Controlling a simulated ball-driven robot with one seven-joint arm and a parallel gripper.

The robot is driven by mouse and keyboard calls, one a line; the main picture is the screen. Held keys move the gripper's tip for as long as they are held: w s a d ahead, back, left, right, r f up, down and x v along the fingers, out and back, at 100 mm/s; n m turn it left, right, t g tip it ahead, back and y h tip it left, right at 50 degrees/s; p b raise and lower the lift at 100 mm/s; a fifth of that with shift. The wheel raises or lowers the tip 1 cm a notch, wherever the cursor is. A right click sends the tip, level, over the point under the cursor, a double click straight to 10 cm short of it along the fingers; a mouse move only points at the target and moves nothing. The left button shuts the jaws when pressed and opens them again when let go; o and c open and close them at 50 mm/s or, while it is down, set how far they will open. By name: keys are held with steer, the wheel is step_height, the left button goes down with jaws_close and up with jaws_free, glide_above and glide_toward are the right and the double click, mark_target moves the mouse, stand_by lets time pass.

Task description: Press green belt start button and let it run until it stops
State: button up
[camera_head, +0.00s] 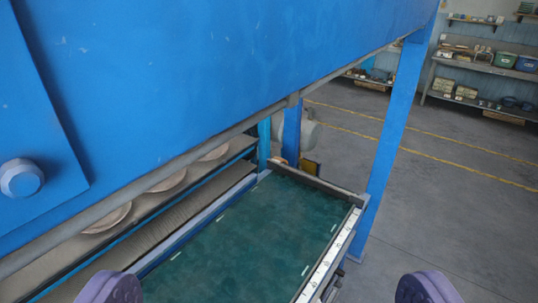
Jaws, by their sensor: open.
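My gripper (268,289) shows at the bottom edge as two purple rounded fingertips set wide apart, open with nothing between them. The green belt (245,235) lies ahead of and below the gripper, with a few small pale marks on it and no plates on it. A pale strip with small dark spots (328,258) runs along the belt's right edge. I cannot make out a green start button in this view.
The blue dryer housing (200,70) fills the upper left, with a large bolt (21,179) on it. Round plates (108,218) sit on a rack beneath. A blue post (392,130) stands right of the belt. Open grey floor (450,215) lies right; shelves (485,70) stand at the back.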

jaws_close()
stand_by(1.5)
